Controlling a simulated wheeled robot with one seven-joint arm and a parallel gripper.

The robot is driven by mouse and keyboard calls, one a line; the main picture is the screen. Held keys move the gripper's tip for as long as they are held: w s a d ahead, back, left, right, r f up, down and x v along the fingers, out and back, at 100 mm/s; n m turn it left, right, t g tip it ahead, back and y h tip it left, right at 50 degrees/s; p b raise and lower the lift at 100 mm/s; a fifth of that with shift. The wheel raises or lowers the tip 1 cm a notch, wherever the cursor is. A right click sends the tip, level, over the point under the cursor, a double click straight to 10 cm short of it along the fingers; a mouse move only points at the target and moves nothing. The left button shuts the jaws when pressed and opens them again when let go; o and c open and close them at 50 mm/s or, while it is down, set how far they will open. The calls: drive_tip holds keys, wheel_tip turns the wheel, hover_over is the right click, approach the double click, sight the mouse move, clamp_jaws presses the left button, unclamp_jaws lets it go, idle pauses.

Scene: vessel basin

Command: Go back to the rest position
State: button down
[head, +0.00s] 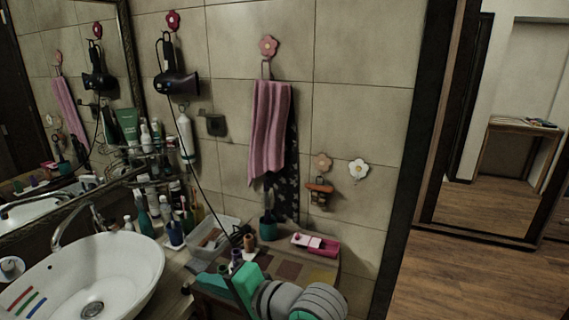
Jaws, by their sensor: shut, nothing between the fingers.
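Part of my arm, grey and teal, shows at the bottom centre of the head view, in front of the counter's near edge. It looks folded close to my body. I cannot make out my gripper or its fingers in this view. The white vessel basin (130,262) stands at the lower left, with its dark drain visible. Red, green and blue strips lie inside it at the left.
A counter holds a clear container (213,238), a teal cup (268,229) and a pink box (316,244). A pink towel (269,125) and a hair dryer (177,86) hang on the tiled wall. Wooden floor (470,275) is open at right.

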drive_tip(key=s+d+f+m+t+h, duration=0.3)
drive_tip(key=s+d+f+t+h, duration=0.15)
drive_tip(key=f, duration=0.55)
drive_tip(key=s+d+f+m+t+h, duration=0.35)
drive_tip(key=s+f+t+h, duration=0.2)
drive_tip(key=f, duration=0.55)
drive_tip(key=s+d+f+n+h, duration=0.1)
drive_tip(key=s+d+f+n, duration=0.1)
drive_tip(key=s, duration=0.6)
drive_tip(key=s+d+f+n+g, duration=0.1)
drive_tip(key=s+d+f+n, duration=0.2)
drive_tip(key=s+n, duration=0.2)
drive_tip(key=s+d+f+n+g+h, duration=0.1)
drive_tip(key=s+n, duration=0.3)
drive_tip(key=s, duration=0.8)
drive_tip(key=shift+d+f+h, duration=0.3)
drive_tip(key=shift+d+f, duration=0.45)
drive_tip(key=shift+f, duration=0.05)
drive_tip(key=shift+a+n, duration=0.1)
drive_tip(key=shift+n, duration=0.15)
